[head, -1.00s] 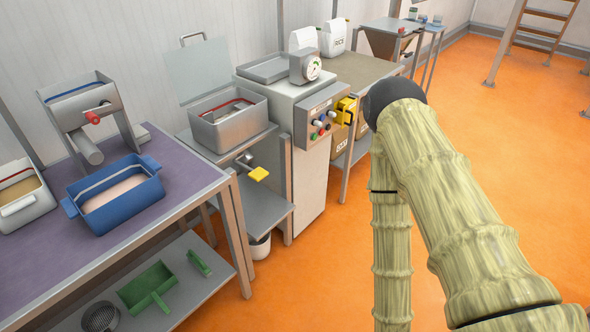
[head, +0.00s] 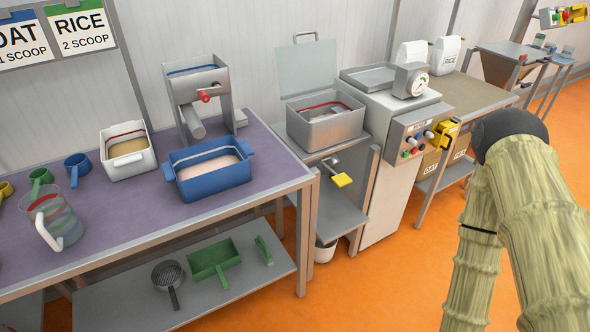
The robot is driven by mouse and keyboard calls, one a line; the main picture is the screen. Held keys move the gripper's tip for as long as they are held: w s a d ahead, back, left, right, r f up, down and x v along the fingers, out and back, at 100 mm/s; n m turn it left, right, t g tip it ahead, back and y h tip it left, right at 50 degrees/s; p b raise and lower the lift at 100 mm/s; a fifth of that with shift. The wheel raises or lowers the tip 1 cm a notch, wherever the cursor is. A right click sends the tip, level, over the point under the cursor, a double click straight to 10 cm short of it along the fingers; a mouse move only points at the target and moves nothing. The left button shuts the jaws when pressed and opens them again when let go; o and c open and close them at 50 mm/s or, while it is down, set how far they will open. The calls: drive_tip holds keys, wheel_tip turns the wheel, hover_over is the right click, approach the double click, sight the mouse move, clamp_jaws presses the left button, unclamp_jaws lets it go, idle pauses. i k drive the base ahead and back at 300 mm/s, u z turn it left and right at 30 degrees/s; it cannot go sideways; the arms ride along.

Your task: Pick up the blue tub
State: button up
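The blue tub (head: 215,184) stands upright on the purple table top, toward its right end, in front of a grey metal stand. It is open at the top, has a handle at each end, and holds a pale pinkish powder (head: 208,166). My arm, in a pale green ribbed cover, is at the right of the head view, well away from the tub. My gripper is not in view.
A white tub (head: 127,160) is left of the blue tub; the grey stand (head: 184,98) is close behind it. A clear jug (head: 58,222) and several scoops are further left. A lower shelf (head: 130,302) holds green tools. Orange floor lies right.

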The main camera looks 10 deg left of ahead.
sight(200, 171)
drive_tip(key=z, duration=0.15)
drive_tip(key=k, duration=0.45)
drive_tip(key=u, duration=0.95)
drive_tip(key=i, duration=0.5)
drive_tip(key=u, duration=0.05)
